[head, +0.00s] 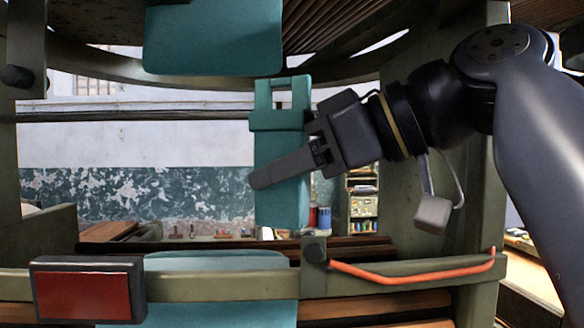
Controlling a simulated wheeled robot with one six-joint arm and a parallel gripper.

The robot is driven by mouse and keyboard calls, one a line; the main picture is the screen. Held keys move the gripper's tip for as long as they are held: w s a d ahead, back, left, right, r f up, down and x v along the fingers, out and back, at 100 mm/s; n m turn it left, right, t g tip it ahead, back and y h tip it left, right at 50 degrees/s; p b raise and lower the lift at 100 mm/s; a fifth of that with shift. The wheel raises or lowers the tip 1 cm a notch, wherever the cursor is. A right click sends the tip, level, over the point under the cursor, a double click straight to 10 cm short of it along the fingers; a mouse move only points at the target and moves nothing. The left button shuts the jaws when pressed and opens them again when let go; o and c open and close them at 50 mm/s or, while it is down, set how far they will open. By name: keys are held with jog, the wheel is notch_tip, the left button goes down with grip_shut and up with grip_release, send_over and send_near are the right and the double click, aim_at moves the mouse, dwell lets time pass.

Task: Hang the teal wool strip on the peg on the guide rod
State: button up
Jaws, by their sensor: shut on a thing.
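The teal wool strip (281,203) hangs upright in the middle of the head view, with a rectangular opening at its top and a thicker band below that. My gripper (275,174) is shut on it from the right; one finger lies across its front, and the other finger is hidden. A thin dark guide rod (140,116) runs horizontally at the height of the strip's band and appears to pass behind it. I cannot make out the peg on the rod, nor whether the strip touches the rod.
Other teal pieces show above (213,38) and below (215,285). A green rail (210,287) crosses the front, with a red panel (88,292), a dark knob (316,251) and an orange bar (420,273). A green post (410,205) stands behind my arm. Open space lies left of the strip.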

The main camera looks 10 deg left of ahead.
jog(key=w, duration=0.2)
jog(key=w+a+p, duration=0.1)
jog(key=w, duration=0.1)
jog(key=shift+w+a, duration=0.1)
jog(key=shift+w, duration=0.3)
dwell(0.6)
jog(key=shift+w, duration=0.1)
dwell(1.1)
jog(key=shift+w, duration=0.5)
jog(key=shift+w+a, duration=0.1)
jog(key=shift+w, duration=0.05)
jog(key=shift+w+a, duration=0.25)
jog(key=shift+w, duration=0.75)
